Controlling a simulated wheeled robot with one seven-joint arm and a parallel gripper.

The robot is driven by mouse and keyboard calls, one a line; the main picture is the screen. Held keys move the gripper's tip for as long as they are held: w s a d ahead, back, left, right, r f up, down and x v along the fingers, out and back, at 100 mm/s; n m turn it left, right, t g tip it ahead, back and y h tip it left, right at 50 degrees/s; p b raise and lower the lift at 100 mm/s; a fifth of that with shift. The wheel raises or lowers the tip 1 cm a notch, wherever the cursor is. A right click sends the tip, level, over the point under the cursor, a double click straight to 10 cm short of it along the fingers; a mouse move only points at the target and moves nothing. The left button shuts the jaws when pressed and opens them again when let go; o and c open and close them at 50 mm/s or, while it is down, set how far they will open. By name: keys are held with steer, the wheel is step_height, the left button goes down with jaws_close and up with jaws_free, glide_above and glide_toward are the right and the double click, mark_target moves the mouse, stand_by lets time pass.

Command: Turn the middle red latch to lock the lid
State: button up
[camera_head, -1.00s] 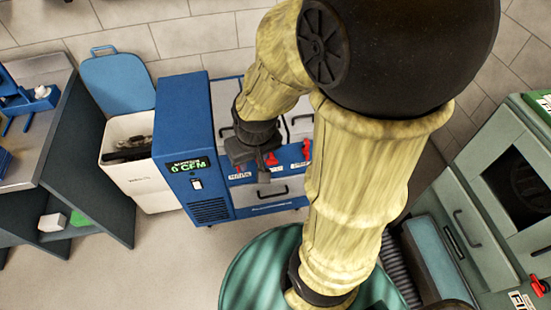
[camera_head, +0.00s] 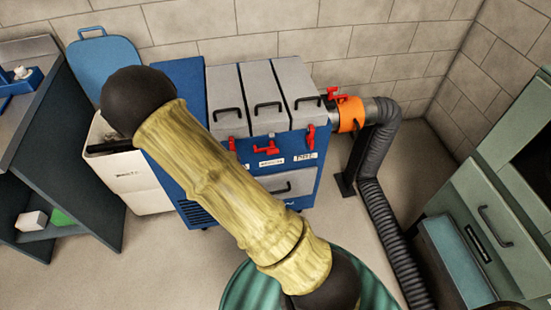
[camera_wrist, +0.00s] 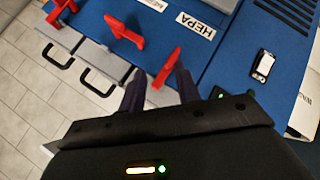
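The middle red latch (camera_head: 266,147) is on the front of the blue machine, below the middle grey lid (camera_head: 263,95). Its handle lies crosswise, while the right red latch (camera_head: 311,137) hangs upright. In the wrist view the middle latch (camera_wrist: 122,31) is up and left of my gripper (camera_wrist: 160,82). My gripper is open, its two dark fingers apart, with the red latch by the HEPA label (camera_wrist: 165,68) showing between them. I cannot tell whether they touch it. The head view does not show my gripper.
The blue machine (camera_head: 178,75) has three grey lids, all down. An orange collar (camera_head: 351,114) and black hose (camera_head: 378,215) are on its right. A white bin (camera_head: 130,180) stands left, a green cabinet (camera_head: 490,200) right. Floor in front is partly clear.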

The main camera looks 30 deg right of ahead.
mark_target(276, 149)
steer(key=s+d+f+n+t+h+b, duration=0.1)
steer(key=s+d+f+n+h+b, duration=0.2)
steer(key=f+h+b, duration=0.3)
steer(key=f+h, duration=0.1)
steer(key=h, duration=0.1)
steer(key=shift+s+f+t+h, duration=0.25)
steer(key=shift+s+t+h, duration=0.15)
steer(key=x, duration=1.7)
steer(key=shift+d+f+b, duration=0.1)
steer(key=shift+b, duration=0.25)
jaws_close()
